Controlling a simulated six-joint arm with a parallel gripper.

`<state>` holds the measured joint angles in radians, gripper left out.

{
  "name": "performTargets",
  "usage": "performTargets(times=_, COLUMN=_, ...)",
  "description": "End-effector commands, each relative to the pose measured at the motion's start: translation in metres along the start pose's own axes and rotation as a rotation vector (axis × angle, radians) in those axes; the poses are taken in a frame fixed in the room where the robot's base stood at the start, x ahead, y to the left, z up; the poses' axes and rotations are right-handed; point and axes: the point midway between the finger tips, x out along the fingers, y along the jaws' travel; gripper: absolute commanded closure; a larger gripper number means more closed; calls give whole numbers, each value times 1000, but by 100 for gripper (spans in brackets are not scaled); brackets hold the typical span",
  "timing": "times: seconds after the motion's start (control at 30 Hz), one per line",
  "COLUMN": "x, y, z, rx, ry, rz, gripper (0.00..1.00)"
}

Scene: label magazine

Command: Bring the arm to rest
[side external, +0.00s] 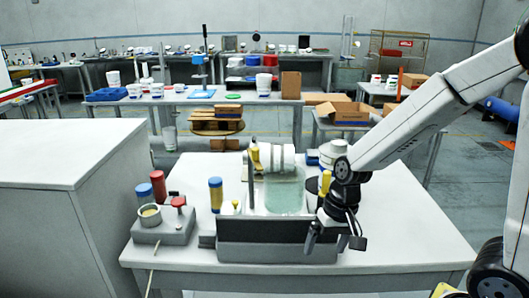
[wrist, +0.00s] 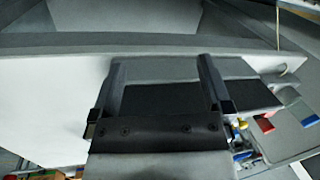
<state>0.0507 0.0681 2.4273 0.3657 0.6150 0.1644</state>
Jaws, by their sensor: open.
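My gripper (side external: 335,241) is at the front right end of a grey machine with a long dark front panel (side external: 270,225). Its two fingers point down, spread apart, with nothing seen between them. In the wrist view, my gripper (wrist: 161,66) shows both fingers apart, with a dark flat surface behind and between them. My arm reaches in from the right. I cannot tell from these views whether the fingertips touch the machine or stand just in front of it.
The machine stands on a white table (side external: 400,240) and carries a clear greenish container (side external: 284,193) and a white roll (side external: 276,157). A grey block with a red knob (side external: 178,202) and blue-capped bottles (side external: 215,194) stand left. The table's right front is clear.

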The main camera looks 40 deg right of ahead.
Motion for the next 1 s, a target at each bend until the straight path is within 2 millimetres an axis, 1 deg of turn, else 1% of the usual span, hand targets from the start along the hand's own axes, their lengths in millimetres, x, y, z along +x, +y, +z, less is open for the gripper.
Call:
performTargets(times=0.03, x=2, y=7, z=3, rx=-88, ry=37, rz=31, gripper=0)
performTargets(times=0.1, x=4, y=14, z=3, rx=-207, ry=86, rz=71, gripper=0)
performTargets(times=0.2, x=5, y=21, z=1, rx=-350, ry=141, rz=113, gripper=0)
performTargets(times=0.3, x=6, y=24, z=0, rx=-453, ry=178, rz=140, gripper=0)
performTargets(times=0.4, x=6, y=26, z=-1, rx=-512, ry=199, rz=154, gripper=0)
performTargets(times=0.53, x=6, y=26, z=-2, rx=-538, ry=208, rz=160, gripper=0)
performTargets(times=1.0, x=6, y=26, z=-2, rx=-539, ry=208, rz=160, gripper=0)
